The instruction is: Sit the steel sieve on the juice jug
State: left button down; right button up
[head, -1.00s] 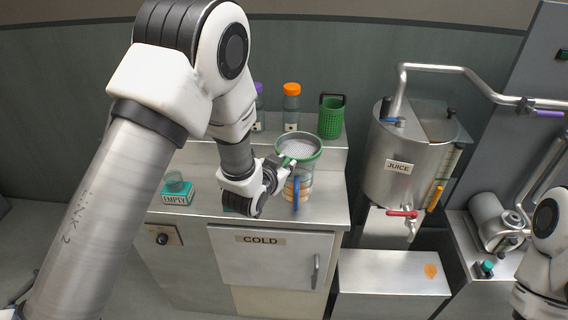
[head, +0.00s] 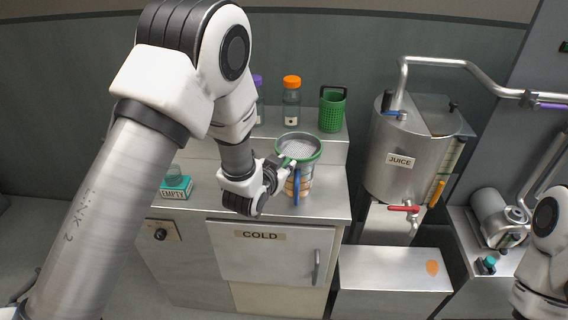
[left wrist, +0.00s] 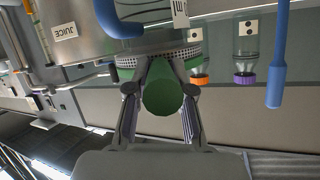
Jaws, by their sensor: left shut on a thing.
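The steel sieve (head: 298,147) has a pale mesh bowl and a green rim. In the head view it is level over the juice jug (head: 305,187), a clear vessel with orange bands and a blue handle on the counter. My left gripper (head: 280,167) is shut on the sieve's green handle, left of the bowl. In the left wrist view the handle's end (left wrist: 162,93) sits between the fingers, with the perforated sieve edge (left wrist: 192,50) behind it. Whether the sieve touches the jug's rim is hard to tell. My right gripper is out of view.
An orange-capped bottle (head: 291,103), a purple-capped bottle (head: 258,100) and a green perforated basket (head: 332,112) stand on the back ledge. A steel juice tank (head: 398,168) with a red tap is to the right. A teal EMPTY stand (head: 176,188) is at the left.

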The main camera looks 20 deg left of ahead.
pick_arm(q)
jog(key=shift+f, duration=0.25)
jog(key=c, duration=0.9)
grip_release()
jog(key=shift+c, duration=0.2)
jog(key=shift+s, duration=0.1)
jog(key=v, duration=0.7)
jog(key=shift+s, duration=0.15)
